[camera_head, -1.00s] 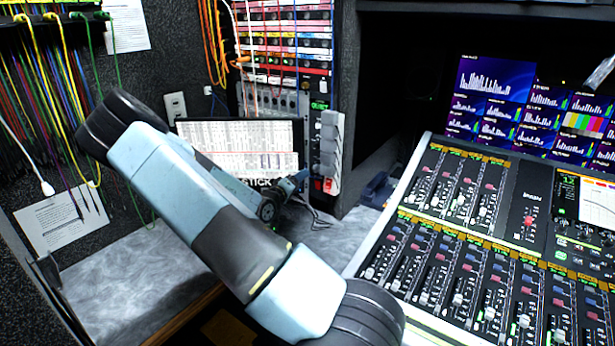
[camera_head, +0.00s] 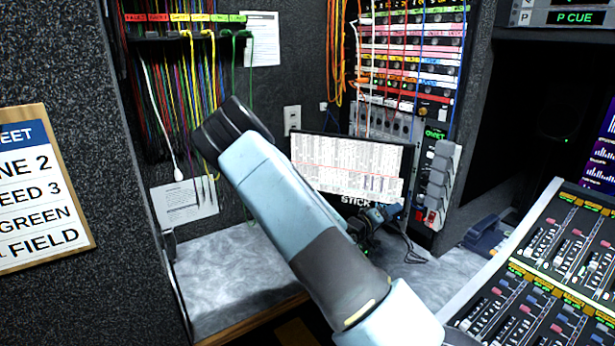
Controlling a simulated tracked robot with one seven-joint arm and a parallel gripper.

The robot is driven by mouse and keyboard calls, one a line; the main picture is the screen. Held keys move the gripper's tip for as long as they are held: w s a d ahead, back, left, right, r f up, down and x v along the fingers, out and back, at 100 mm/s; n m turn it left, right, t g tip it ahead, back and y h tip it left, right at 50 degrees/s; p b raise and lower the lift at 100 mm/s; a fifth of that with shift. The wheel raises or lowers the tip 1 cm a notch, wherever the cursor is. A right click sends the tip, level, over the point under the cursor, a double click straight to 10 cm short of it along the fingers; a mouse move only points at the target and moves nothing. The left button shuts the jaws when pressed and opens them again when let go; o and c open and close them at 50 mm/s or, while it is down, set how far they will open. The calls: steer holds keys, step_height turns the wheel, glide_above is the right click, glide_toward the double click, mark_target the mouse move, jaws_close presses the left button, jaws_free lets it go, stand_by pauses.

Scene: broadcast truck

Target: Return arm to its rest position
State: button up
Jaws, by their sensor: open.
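My arm crosses the centre of the head view, its light blue and dark link rising from the bottom to a black bent joint at the upper left. A small blue and dark part, which looks like my gripper (camera_head: 378,217), shows just right of this link. It is in front of the lower edge of the screen with the printed list (camera_head: 350,168). It is open, and I see nothing held in it. My arm hides part of this end and its wrist.
A grey counter (camera_head: 235,275) lies below the arm. Coloured patch cables (camera_head: 185,90) hang behind it. A rack (camera_head: 412,60) stands at the back, with dark cables near its foot. A mixing console (camera_head: 550,265) is at the right and a wall sheet (camera_head: 38,190) at the left.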

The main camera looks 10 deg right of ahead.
steer(key=w+a+r+m+t+y, duration=0.1)
steer(key=w+a+r+m+y, duration=0.1)
steer(key=a+y, duration=0.85)
steer(key=s+a+r+n+y, duration=0.2)
steer(key=s+a+r+y, duration=0.4)
steer(key=a+r, duration=0.45)
steer(key=s+a+r, duration=0.1)
steer(key=s+r, duration=0.4)
steer(key=s, duration=0.4)
steer(key=s+r+n, duration=0.1)
steer(key=s+r, duration=0.4)
steer(key=s, duration=0.4)
steer(key=s+a+r+n+g, duration=0.1)
steer(key=s+r, duration=0.3)
steer(key=s, duration=0.5)
steer(key=shift+s+a+r, duration=0.15)
steer(key=shift+a+r, duration=0.15)
steer(key=shift+r, duration=0.1)
steer(key=shift+y, duration=0.25)
